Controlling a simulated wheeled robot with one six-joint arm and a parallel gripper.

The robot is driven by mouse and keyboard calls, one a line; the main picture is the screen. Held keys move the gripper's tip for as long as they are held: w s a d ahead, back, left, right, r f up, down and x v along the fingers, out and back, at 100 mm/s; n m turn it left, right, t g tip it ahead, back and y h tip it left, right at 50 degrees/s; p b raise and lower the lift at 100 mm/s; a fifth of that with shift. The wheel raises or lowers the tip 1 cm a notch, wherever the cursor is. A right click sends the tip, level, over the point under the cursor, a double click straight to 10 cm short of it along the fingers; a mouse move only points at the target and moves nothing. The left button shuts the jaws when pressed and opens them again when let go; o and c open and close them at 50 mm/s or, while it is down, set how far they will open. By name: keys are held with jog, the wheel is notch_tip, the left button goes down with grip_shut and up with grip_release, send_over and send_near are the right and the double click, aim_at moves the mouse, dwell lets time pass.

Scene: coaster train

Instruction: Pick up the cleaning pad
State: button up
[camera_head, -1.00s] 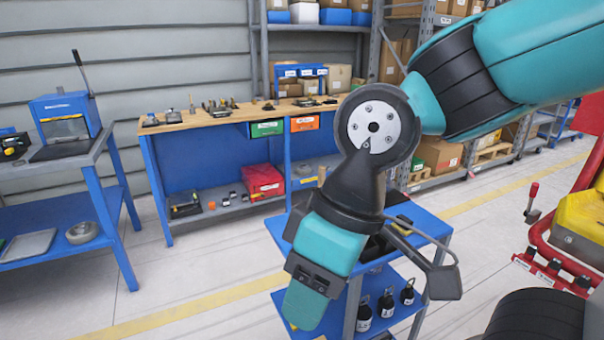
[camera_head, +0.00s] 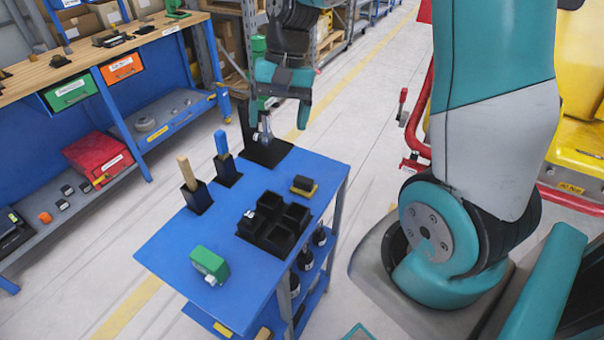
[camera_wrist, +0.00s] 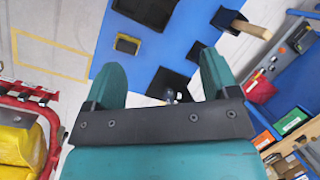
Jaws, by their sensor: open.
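The cleaning pad, which I take to be the small black block with a yellow base (camera_head: 304,186), lies on the blue cart top (camera_head: 165,250) near its right edge. In the wrist view the pad (camera_wrist: 127,44) shows beyond the fingers, nearer the left finger. My gripper (camera_head: 278,112) is open and empty, above the far end of the cart. In the wrist view its two teal fingers (camera_wrist: 160,65) are spread wide with nothing held between them. The gripper is apart from the pad, which is fully visible.
A black divided tray (camera_head: 274,224) sits beside the pad. A black holder with a tool (camera_head: 266,150) stands under the gripper. Wooden-handled (camera_head: 194,184) and blue-handled (camera_head: 226,158) tools stand upright at the left edge. A green block (camera_head: 209,264) lies at the near end.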

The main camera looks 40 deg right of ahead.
jog(key=w+d+f+m+p, duration=0.1)
jog(key=d+f+m, duration=0.1)
jog(key=d+m, duration=0.3)
jog(key=w+d+f+m+p, duration=0.1)
jog(key=d+f+m, duration=0.15)
jog(key=d, duration=0.45)
jog(key=p, duration=0.2)
send_over(304, 179)
jog(key=d, duration=0.2)
jog(key=shift+n+g+y, duration=0.25)
jog(key=shift+g+y, duration=0.05)
jog(key=shift+y, duration=0.1)
notch_tip(304, 179, down, 10)
jog(key=shift+f, duration=0.25)
jog(key=shift+w+p+x, duration=0.25)
jog(key=shift+p+x, duration=0.2)
jog(key=shift+x, duration=1.05)
jog(key=shift+w+p+x, duration=0.2)
jog(key=shift+p+x, duration=0.2)
jog(key=shift+x, duration=1.1)
jog(key=shift+f, duration=0.1)
jog(key=c, duration=0.8)
notch_tip(304, 179, up, 20)
jog(key=shift+b, duration=1.25)
